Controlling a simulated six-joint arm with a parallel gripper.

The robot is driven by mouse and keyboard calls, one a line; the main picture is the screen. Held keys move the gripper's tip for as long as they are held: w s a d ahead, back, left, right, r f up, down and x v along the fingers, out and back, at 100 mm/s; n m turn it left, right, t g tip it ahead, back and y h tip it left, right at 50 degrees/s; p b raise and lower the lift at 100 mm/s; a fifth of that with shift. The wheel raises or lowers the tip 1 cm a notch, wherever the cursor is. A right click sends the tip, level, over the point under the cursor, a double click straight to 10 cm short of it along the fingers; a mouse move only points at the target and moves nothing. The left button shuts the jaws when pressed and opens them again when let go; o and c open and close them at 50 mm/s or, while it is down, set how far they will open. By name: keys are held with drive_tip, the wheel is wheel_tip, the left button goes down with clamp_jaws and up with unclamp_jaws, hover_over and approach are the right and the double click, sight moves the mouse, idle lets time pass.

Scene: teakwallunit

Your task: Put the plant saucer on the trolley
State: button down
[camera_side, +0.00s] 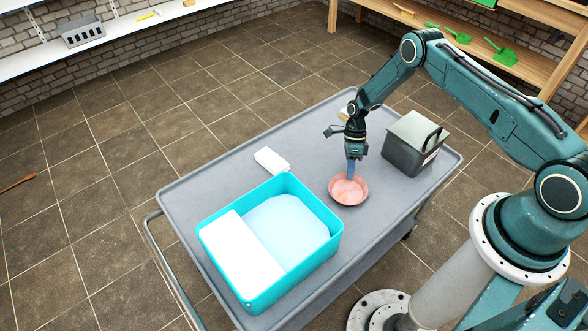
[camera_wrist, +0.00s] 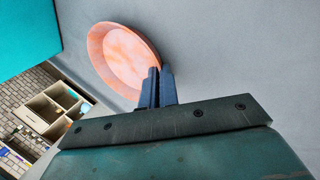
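The plant saucer (camera_side: 348,191) is a shallow, round, terracotta-pink dish. It is at the trolley top, right of the teal crate, and looks about level; I cannot tell whether its base touches the surface. My gripper (camera_side: 351,173) points down at its far rim. In the wrist view the saucer (camera_wrist: 121,58) shows its inside, and the two dark fingers of my gripper (camera_wrist: 159,75) are close together with the rim between them. The fingers hide that bit of rim. The trolley (camera_side: 220,176) has a grey top, which also fills much of the wrist view (camera_wrist: 230,50).
A teal crate (camera_side: 318,255) with white and pale blue contents stands at the trolley's near left. A small white box (camera_side: 271,161) lies behind it. A dark grey lidded box (camera_side: 412,146) stands right of my gripper.

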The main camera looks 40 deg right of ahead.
drive_tip(key=shift+f, duration=0.1)
drive_tip(key=c, duration=2)
unclamp_jaws()
drive_tip(key=shift+o, duration=0.2)
drive_tip(key=v, duration=1.2)
drive_tip(key=shift+w, duration=0.1)
